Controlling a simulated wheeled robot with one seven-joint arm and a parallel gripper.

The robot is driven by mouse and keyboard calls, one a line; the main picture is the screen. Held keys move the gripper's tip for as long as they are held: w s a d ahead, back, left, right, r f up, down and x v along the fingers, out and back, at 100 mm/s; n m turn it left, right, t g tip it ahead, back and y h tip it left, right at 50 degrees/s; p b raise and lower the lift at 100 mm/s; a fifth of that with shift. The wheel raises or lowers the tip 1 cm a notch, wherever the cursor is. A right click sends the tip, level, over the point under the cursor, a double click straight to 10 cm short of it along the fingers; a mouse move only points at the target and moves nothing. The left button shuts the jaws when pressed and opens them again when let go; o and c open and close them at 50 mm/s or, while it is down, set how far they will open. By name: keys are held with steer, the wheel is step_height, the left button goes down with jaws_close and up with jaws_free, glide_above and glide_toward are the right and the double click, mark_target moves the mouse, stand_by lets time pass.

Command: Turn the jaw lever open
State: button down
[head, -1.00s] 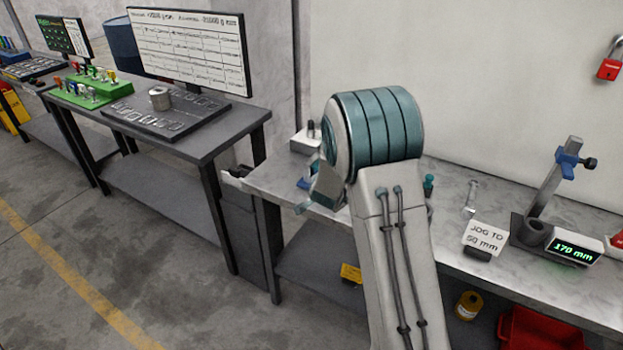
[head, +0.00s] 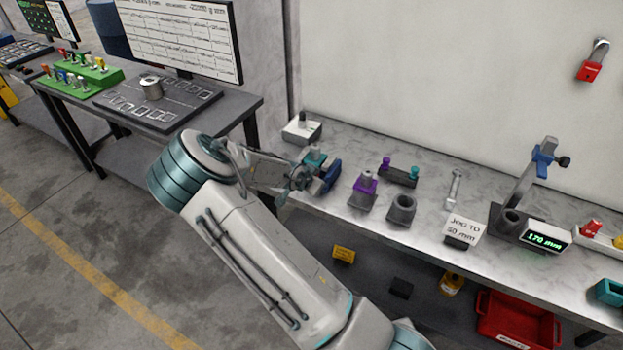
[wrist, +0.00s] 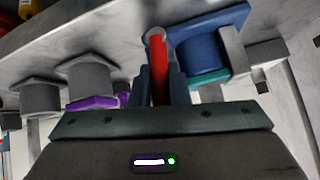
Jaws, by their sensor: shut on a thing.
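A blue jaw fixture (head: 331,176) stands at the left part of the grey bench, right beside my gripper (head: 308,177). In the wrist view the blue fixture (wrist: 203,50) is right of the fingers, with a teal piece (wrist: 207,79) against it. A red lever (wrist: 158,60) with a grey round end runs between my two fingers (wrist: 158,76), and my gripper is shut on it. The lever is not visible in the head view, where my gripper and the fixture hide it.
A purple-topped holder (head: 364,190) and a grey empty-looking holder (head: 401,209) stand right of the fixture. A small grey box (head: 301,130) stands at the bench's left end. A display reads 170 mm (head: 546,235).

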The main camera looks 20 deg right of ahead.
steer(key=shift+w+a+n+g+h+b, duration=0.25)
steer(key=shift+n+g+h+b, duration=0.05)
steer(key=shift+w+a+h+b, duration=0.1)
steer(key=shift+h+b, duration=0.2)
steer(key=shift+b, duration=0.05)
stand_by(0.5)
steer(key=c, duration=1.4)
jaws_free()
steer(key=shift+o, duration=0.2)
steer(key=shift+r, duration=0.1)
steer(key=b+v, duration=0.2)
steer(key=v, duration=1.1)
steer(key=shift+a+r, duration=0.2)
steer(key=shift+r, duration=0.15)
